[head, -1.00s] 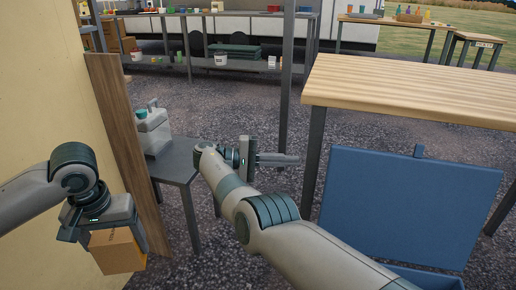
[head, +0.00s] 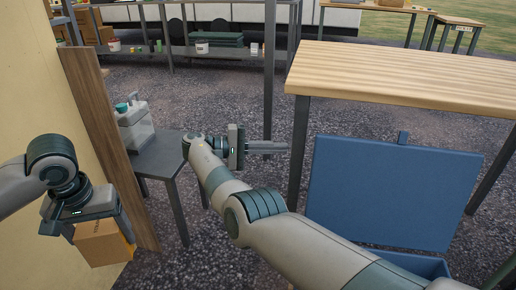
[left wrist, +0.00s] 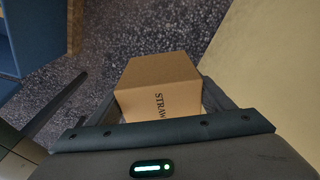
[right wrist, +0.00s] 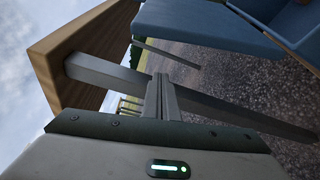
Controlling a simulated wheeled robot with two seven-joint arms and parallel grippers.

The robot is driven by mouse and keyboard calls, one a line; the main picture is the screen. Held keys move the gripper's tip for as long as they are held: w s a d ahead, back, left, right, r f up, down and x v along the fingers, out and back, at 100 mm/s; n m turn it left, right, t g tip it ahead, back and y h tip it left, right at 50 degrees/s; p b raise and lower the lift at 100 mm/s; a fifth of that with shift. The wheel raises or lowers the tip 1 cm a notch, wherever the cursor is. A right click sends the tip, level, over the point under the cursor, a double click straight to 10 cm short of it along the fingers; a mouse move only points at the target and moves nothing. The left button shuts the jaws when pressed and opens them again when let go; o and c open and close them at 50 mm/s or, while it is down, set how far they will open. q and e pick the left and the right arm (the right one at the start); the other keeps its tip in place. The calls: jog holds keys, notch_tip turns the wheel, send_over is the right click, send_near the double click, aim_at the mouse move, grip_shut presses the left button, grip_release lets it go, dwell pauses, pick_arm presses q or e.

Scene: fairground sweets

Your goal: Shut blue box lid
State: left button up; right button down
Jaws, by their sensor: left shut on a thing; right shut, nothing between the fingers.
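The blue box (head: 405,262) stands on the gravel at the lower right of the head view, mostly cut off or behind my right arm. Its blue lid (head: 390,190) stands raised and open, with a small tab on its top edge. The box and lid also show at the top of the right wrist view (right wrist: 205,22). My right gripper (head: 285,147) is shut and empty, left of the lid and apart from it. My left gripper (head: 98,238) is shut on a brown cardboard box (head: 103,243) at the lower left. The left wrist view shows printed letters on this cardboard box (left wrist: 158,88).
A wooden-topped table (head: 400,80) stands behind the lid, its leg near my right gripper. A small grey table (head: 170,155) bears a grey container with a teal cap (head: 135,125). A brown board (head: 105,140) leans by the cream wall at left. Gravel between is clear.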

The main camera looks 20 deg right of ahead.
jog(key=s+d+p, duration=0.1)
jog(key=s+d, duration=0.4)
jog(key=d, duration=0.1)
jog(key=shift+d+r, duration=0.15)
jog(key=shift+d, duration=0.05)
dwell(0.5)
jog(key=shift+s, duration=0.1)
dwell(0.3)
